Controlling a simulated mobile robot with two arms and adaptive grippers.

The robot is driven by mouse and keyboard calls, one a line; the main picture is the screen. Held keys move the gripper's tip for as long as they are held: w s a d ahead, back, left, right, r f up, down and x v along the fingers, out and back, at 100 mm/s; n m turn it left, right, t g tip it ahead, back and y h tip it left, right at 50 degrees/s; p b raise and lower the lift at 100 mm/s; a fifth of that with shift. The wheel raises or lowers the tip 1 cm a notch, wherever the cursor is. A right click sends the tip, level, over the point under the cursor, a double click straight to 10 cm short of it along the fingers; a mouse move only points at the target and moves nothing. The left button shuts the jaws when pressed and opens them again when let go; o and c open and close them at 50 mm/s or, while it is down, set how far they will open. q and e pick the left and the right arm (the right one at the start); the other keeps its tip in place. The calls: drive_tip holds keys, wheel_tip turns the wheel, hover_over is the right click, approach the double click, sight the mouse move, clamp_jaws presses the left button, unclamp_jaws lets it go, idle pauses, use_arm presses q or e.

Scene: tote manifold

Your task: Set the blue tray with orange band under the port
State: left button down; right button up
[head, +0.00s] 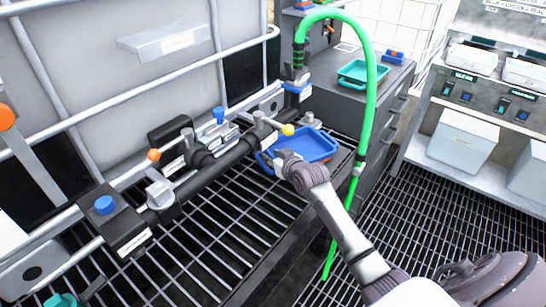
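The blue tray (318,147) is on or just above the black grating, near the right end of the dark manifold pipe. A valve with a yellow knob (288,130) is just beyond its left part. I cannot make out an orange band on the tray. My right gripper (283,160) is at the tray's near left edge, seemingly touching it. The port cannot be told apart from the manifold fittings. My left gripper is not in view.
A teal tray (362,73) stands on a grey cabinet behind. Manifold valves with orange (153,155) and blue knobs (218,114) line the left. The front grating (215,245) is bare.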

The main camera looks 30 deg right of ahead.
drive_tip(key=shift+r, duration=0.1)
drive_tip(key=shift+s+r, duration=0.15)
drive_tip(key=p+v, duration=0.1)
drive_tip(key=v, duration=1)
drive_tip(key=shift+s+r, duration=0.2)
drive_tip(key=shift+s, duration=0.1)
